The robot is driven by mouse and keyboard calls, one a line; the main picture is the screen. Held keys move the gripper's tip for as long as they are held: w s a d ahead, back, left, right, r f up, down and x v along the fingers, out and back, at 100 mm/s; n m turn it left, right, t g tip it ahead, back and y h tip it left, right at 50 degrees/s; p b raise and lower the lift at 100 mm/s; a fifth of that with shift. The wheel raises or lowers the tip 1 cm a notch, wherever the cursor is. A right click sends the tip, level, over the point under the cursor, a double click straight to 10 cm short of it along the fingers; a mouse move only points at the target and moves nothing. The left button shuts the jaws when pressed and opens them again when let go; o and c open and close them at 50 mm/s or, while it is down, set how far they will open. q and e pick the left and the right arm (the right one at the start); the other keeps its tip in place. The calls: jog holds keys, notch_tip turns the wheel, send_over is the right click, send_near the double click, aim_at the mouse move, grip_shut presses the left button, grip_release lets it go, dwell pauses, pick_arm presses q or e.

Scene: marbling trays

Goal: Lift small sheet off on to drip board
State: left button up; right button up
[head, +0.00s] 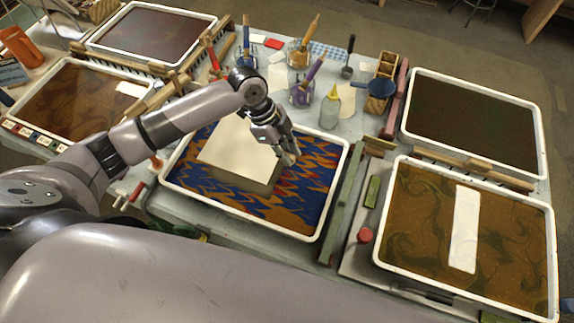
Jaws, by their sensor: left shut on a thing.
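A cream small sheet (238,153) is over the middle tray (333,205), whose bath carries a blue, red and orange zigzag pattern. A dark shadow band shows below the sheet's near edge, so it appears to be a little above the bath. My left gripper (290,158) is at the sheet's right edge and shut on it; the fingertips partly hide the contact. My right gripper is out of the frame. I cannot tell for certain which surface is the drip board.
Jars with brushes (302,92), a yellow-tipped bottle (330,108) and a wooden caddy (382,88) stand behind the middle tray. Brown trays flank it on both sides. A white strip (465,228) lies in the near right tray. A green rail (345,205) stands right of the middle tray.

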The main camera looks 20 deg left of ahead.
pick_arm(q)
notch_tip(320, 180, up, 15)
jog(key=h+p, duration=0.1)
jog(key=p, duration=0.2)
jog(key=shift+r, duration=0.15)
dwell(1.1)
jog(key=shift+r, duration=0.1)
notch_tip(320, 180, up, 7)
jog(key=p, duration=0.7)
jog(key=shift+p, duration=0.35)
dwell(0.3)
dwell(1.0)
